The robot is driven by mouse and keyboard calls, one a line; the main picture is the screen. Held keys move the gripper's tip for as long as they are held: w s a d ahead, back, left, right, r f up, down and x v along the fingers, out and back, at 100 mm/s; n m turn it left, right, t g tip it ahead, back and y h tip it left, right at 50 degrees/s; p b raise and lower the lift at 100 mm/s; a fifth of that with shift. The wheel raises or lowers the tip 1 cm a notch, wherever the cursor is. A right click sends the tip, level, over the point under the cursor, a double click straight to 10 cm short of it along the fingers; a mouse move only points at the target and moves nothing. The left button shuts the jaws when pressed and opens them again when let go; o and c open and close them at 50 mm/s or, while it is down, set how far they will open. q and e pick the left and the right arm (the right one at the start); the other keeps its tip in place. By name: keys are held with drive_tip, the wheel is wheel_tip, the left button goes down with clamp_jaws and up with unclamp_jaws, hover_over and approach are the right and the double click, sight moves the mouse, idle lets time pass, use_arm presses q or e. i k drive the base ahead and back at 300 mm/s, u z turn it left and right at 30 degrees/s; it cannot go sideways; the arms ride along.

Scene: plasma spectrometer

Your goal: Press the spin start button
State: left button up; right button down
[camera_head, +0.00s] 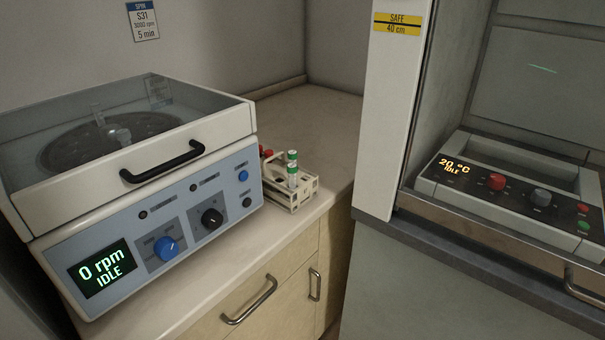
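The centrifuge (60,220) stands on the counter at the left, its clear-topped lid down. Its display (102,268) reads 0 rpm, IDLE. On its blue front panel are a blue knob (166,248), a black knob (212,218), a small blue button (243,175) and a small dark button (247,202) near the right edge. The button labels are too small to read, so I cannot tell which one is spin start. A rotor (112,138) shows through the lid. Neither of my grippers is in view.
A black lid handle (162,162) juts out above the panel. A tube rack (290,190) with capped tubes stands close to the centrifuge's right. A heater unit (510,190) reading 20 °C, IDLE sits in a hood at the right. The counter behind the rack is clear.

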sight(244, 175)
drive_tip(key=z, duration=0.05)
drive_tip(key=k, duration=0.65)
drive_tip(key=u, duration=1.2)
drive_tip(key=i, duration=0.5)
drive_tip(key=z, duration=0.05)
